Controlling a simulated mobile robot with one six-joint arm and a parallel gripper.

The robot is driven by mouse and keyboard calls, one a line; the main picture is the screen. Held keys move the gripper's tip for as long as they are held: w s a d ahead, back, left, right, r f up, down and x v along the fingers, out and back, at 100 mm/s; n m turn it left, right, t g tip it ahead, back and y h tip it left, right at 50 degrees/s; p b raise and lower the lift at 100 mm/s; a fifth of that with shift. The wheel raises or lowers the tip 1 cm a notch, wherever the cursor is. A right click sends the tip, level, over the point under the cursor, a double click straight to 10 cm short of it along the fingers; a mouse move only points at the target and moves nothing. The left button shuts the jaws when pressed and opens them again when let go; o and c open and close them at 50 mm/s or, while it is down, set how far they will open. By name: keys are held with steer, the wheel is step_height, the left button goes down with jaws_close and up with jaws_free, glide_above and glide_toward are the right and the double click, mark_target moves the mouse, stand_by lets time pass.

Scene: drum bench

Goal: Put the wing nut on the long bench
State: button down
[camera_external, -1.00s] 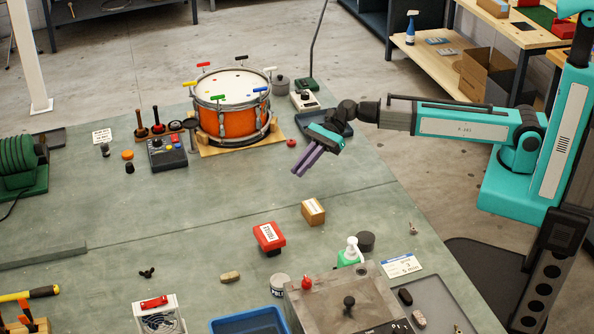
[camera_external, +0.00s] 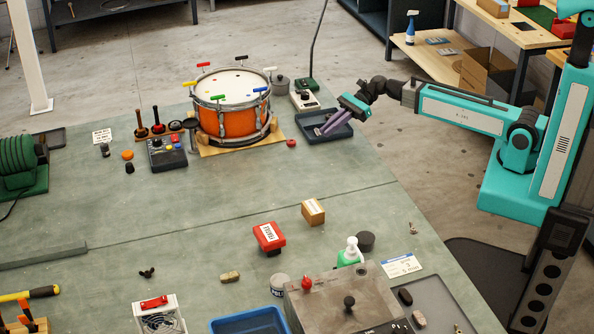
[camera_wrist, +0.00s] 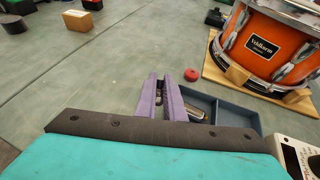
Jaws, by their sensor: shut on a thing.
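My gripper (camera_external: 322,130) is shut, its purple fingers angled down at the dark blue tray (camera_external: 346,133) near the bench's right edge. In the wrist view, a small greyish thing (camera_wrist: 158,98) shows between my gripper's fingers (camera_wrist: 160,85); it is mostly hidden, and I cannot tell its shape.
An orange drum (camera_external: 238,122) on a wooden board stands left of the tray. A red round thing (camera_external: 291,143) lies near the tray. A red box (camera_external: 269,237) and a wooden block (camera_external: 313,212) sit mid-bench. The bench's middle left is mostly clear.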

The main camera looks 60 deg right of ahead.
steer(key=m+t, duration=0.1)
steer(key=t, duration=0.1)
glide_toward(340, 131)
steer(key=shift+h, duration=0.3)
steer(key=w+a+r, duration=0.1)
steer(key=a, duration=0.1)
steer(key=w+a+r, duration=0.1)
steer(key=r, duration=0.1)
steer(key=shift+w+a+r, duration=0.15)
steer(key=shift+w+a, duration=0.05)
steer(key=shift+a, duration=0.2)
steer(key=shift+w+r, duration=0.1)
steer(key=w+a+r+g+p, duration=0.1)
steer(key=w+a+r+n+g+y+p, duration=0.1)
steer(key=p, duration=0.1)
steer(key=shift+w+a+r, duration=0.1)
steer(key=shift+a+r, duration=0.1)
steer(key=shift+r, duration=0.05)
steer(key=shift+w+a+r+n+g+y+p, duration=0.15)
steer(key=shift+a+r+n+g+p, duration=0.1)
steer(key=shift+a+n+g+p, duration=0.15)
steer(key=shift+w+a+r+n+g+y+p, duration=0.2)
steer(key=shift+a+n+p, duration=0.1)
steer(key=shift+a+p, duration=0.15)
steer(key=shift+f, duration=0.1)
step_height(340, 131, down, 7)
steer(key=b, duration=0.6)
steer(key=shift+r+b, duration=0.2)
steer(key=shift+b, duration=0.15)
